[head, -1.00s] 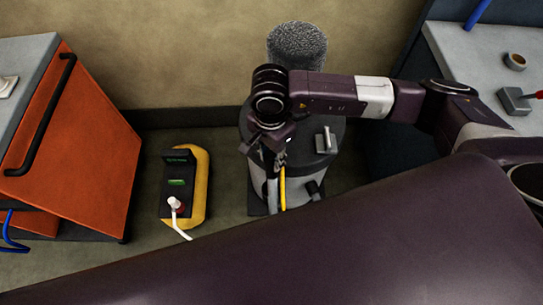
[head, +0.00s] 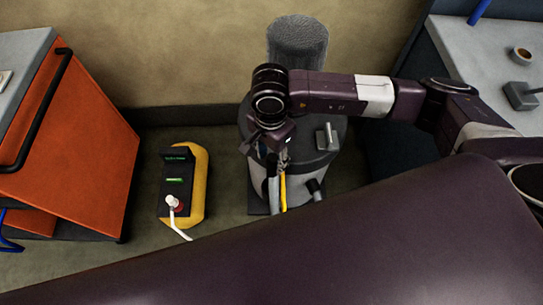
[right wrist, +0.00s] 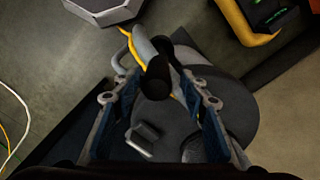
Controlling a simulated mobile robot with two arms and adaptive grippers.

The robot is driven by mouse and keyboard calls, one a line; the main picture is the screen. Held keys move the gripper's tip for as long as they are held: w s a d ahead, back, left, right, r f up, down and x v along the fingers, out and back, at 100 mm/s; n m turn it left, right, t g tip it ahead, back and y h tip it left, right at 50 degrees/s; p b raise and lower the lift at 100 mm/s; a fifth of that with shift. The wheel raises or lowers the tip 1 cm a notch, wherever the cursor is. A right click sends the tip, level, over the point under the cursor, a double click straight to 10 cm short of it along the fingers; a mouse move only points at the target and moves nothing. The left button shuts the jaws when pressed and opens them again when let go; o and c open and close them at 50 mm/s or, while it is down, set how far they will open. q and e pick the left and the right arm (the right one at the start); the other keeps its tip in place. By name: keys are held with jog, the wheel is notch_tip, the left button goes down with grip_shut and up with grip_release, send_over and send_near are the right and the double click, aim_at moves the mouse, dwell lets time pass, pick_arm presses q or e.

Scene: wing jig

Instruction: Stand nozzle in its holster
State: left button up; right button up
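My right gripper (head: 272,150) points down over the near side of a grey drum-like unit with a dark lid (head: 325,161). In the right wrist view its two blue-padded fingers (right wrist: 160,98) stand apart. A dark, round-ended piece (right wrist: 157,78), perhaps the nozzle, shows between them with gaps visible on both sides. A grey tube and a yellow hose (head: 283,190) run close by it. A short dark stub with a grey end (head: 316,188) sticks out of the drum's front; I cannot tell whether it is the holster. My left gripper is out of view.
A yellow-and-black device with a green display (head: 176,184) stands on the floor left of the drum. An orange cabinet (head: 75,150) is at the left. A grey worktop (head: 470,60) is at the right. Floor between device and drum is clear.

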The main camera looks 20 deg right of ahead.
jog(key=shift+r, duration=0.1)
notch_tip(320, 180, up, 12)
jog(key=shift+w+f, duration=0.1)
dwell(0.5)
dwell(0.4)
